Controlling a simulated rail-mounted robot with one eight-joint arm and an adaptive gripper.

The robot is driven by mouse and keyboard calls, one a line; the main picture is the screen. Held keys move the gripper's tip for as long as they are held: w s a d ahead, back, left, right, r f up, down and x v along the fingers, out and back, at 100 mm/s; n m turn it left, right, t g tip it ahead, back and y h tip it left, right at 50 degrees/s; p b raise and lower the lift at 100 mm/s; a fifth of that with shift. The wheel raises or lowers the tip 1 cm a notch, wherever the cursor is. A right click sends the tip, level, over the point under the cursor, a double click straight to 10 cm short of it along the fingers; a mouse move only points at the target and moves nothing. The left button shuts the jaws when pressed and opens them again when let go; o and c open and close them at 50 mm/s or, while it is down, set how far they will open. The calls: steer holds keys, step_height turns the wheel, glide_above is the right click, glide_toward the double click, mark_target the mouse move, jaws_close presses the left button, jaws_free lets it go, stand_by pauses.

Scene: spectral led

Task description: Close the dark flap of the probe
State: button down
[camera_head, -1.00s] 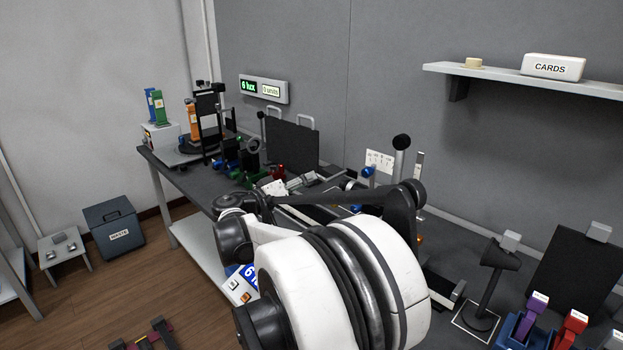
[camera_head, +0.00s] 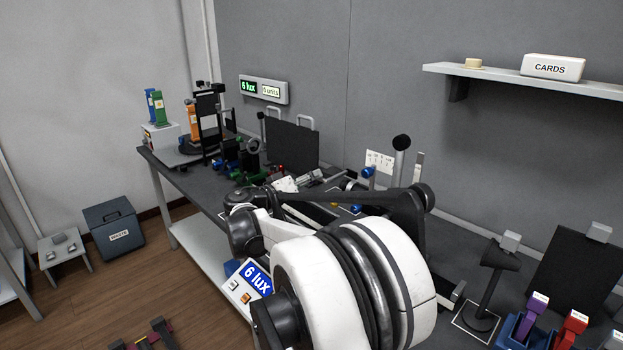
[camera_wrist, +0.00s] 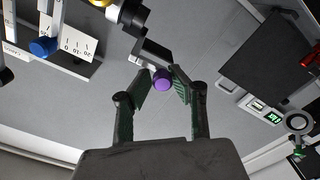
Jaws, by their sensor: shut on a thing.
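In the wrist view my gripper (camera_wrist: 160,87) has its two green-padded fingers on either side of a small purple knob (camera_wrist: 163,79) and is shut on it. The knob sits at the end of a dark, angled bar (camera_wrist: 154,52), which seems to be the probe's flap. The bar leads up to a black and yellow round part at the top edge. I cannot tell how far the flap stands from closed. In the head view my arm hides the gripper and the knob.
A white scale plate with a blue knob (camera_wrist: 43,46) is left of my gripper in the wrist view. A dark upright panel (camera_head: 292,147) and several coloured holders stand farther along the bench. A black stand (camera_head: 487,275) is at right. A shelf (camera_head: 550,80) hangs above.

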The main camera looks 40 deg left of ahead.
steer(key=shift+f, duration=0.15)
steer(key=f+n+b, duration=0.1)
steer(key=n, duration=0.1)
steer(key=f+n+b, duration=0.1)
steer(key=n, duration=0.1)
steer(key=shift+d+n, duration=0.1)
steer(key=shift+n, duration=0.3)
steer(key=shift+s+d+f+n+b, duration=0.1)
steer(key=shift+d+f+n+b, duration=0.4)
steer(key=shift+n, duration=1.85)
steer(key=shift+s+d+f+n+b, duration=0.2)
steer(key=shift+d+n+b, duration=0.6)
steer(key=shift+n, duration=1.5)
steer(key=shift+w+d+f+n+b, duration=0.1)
steer(key=shift+d+f+n+b, duration=0.5)
steer(key=shift+n, duration=1.75)
steer(key=shift+a+r, duration=0.15)
steer(key=shift+r, duration=0.1)
steer(key=c, duration=1.6)
jaws_free()
steer(key=shift+s, duration=0.1)
